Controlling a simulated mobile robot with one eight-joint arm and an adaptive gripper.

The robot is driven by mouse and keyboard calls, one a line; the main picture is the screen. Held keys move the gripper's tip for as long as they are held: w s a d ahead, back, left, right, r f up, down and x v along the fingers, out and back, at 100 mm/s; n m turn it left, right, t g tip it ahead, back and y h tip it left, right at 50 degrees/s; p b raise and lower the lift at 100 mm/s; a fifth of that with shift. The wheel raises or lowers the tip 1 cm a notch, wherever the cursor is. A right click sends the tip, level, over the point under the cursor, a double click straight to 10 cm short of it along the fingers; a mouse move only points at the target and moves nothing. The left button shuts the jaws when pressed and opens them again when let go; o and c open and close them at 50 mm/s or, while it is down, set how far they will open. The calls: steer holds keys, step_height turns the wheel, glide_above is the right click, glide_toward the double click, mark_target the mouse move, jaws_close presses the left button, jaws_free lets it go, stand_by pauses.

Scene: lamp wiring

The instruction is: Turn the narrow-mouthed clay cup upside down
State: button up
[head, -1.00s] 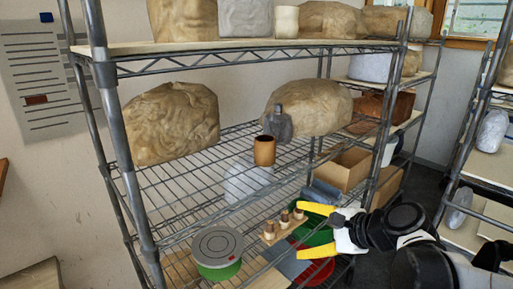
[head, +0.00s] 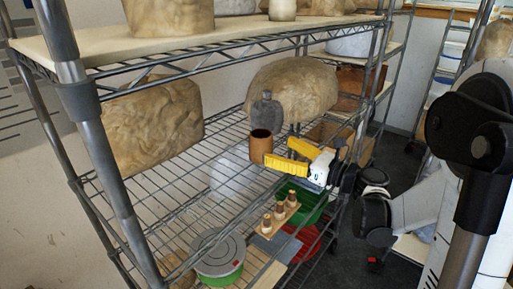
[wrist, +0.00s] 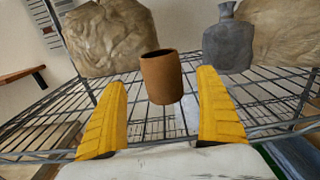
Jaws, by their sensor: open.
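The clay cup (head: 261,146) is a brown, straight-sided cup standing upright on the middle wire shelf, its dark opening facing up. In the wrist view the cup (wrist: 161,78) stands beyond and between my two yellow fingers. My gripper (head: 281,155) is open, to the right of the cup in the head view. In the wrist view the gripper (wrist: 160,108) is spread wider than the cup and holds nothing. A grey bottle-like vessel (head: 267,115) stands just behind the cup; it also shows at the right in the wrist view (wrist: 228,45).
Large wrapped clay lumps stand left (head: 153,124) and behind (head: 291,92) on the wire shelf (head: 195,173). A shelf post (head: 85,120) rises at left. Below are a grey-lidded tub (head: 219,253) and a wooden peg block (head: 278,215). The upper shelf (head: 110,45) hangs overhead.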

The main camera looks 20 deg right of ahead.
mark_target(269, 145)
steer(key=x, duration=0.7)
steer(key=shift+w+b, duration=0.15)
steer(key=shift+b, duration=0.15)
steer(key=shift+d, duration=0.15)
steer(key=shift+c, duration=0.9)
steer(key=c, duration=1.3)
